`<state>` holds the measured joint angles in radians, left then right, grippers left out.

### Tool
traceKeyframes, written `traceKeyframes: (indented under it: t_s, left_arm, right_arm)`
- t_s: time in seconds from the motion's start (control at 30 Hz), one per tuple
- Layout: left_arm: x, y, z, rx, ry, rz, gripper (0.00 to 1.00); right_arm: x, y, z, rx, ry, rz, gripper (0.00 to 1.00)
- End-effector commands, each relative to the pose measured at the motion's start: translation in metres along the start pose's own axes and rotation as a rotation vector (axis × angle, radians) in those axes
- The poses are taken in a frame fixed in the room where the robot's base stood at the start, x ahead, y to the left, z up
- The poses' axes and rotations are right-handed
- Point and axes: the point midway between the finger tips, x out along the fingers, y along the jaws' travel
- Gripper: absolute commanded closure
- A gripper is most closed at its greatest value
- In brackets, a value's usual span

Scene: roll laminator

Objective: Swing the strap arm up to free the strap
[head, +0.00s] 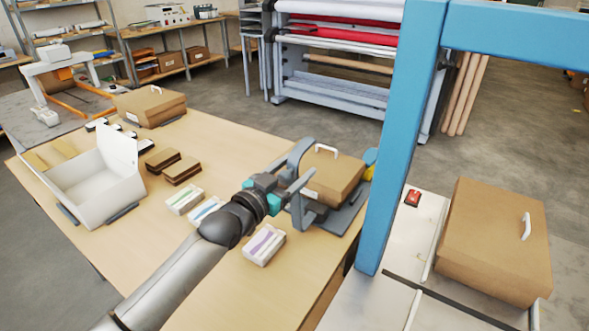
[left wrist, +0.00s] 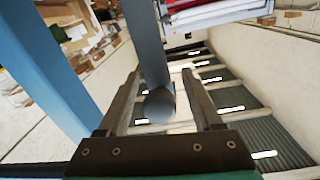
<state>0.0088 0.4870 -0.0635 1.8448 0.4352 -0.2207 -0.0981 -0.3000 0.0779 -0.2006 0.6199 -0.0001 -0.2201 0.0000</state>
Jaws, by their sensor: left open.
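A grey strapping fixture (head: 345,221) stands at the right end of the wooden table and holds a brown carton (head: 335,176) with a white handle. Its grey curved arm (head: 297,155) rises beside the carton; I take this for the strap arm. My left gripper (head: 300,184) is at the fixture's near-left side, close to this arm. In the left wrist view, a grey bar with a rounded end (left wrist: 160,103) lies between the open fingers of my left gripper (left wrist: 163,85), with gaps on both sides. I cannot make out the strap. My right gripper is not in view.
A blue frame post (head: 395,160) stands just right of the fixture, beside another carton (head: 495,240). Small white boxes (head: 264,244) lie near my left arm. A white bin (head: 95,180) and brown blocks (head: 182,170) are further left.

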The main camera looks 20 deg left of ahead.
Motion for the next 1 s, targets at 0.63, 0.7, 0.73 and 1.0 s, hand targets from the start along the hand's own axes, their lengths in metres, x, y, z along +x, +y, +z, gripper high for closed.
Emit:
traceKeyframes:
  t_s: [0.63,0.7,0.73,1.0]
  left_arm:
    - [0.0007,0.0002,0.0003,-0.001,-0.001,0.000,0.75]
    - [0.0006,0.0002,0.0004,-0.001,-0.001,0.000,0.83]
    - [0.0006,0.0002,0.0003,-0.001,-0.001,0.000,0.86]
    - [0.0006,0.0003,0.0004,-0.001,-0.001,0.001,1.00]
  right_arm:
    - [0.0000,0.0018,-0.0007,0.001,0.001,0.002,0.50]
    - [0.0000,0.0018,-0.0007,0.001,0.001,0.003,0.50]
    - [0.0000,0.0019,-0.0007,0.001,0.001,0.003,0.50]
    - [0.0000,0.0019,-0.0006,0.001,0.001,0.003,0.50]
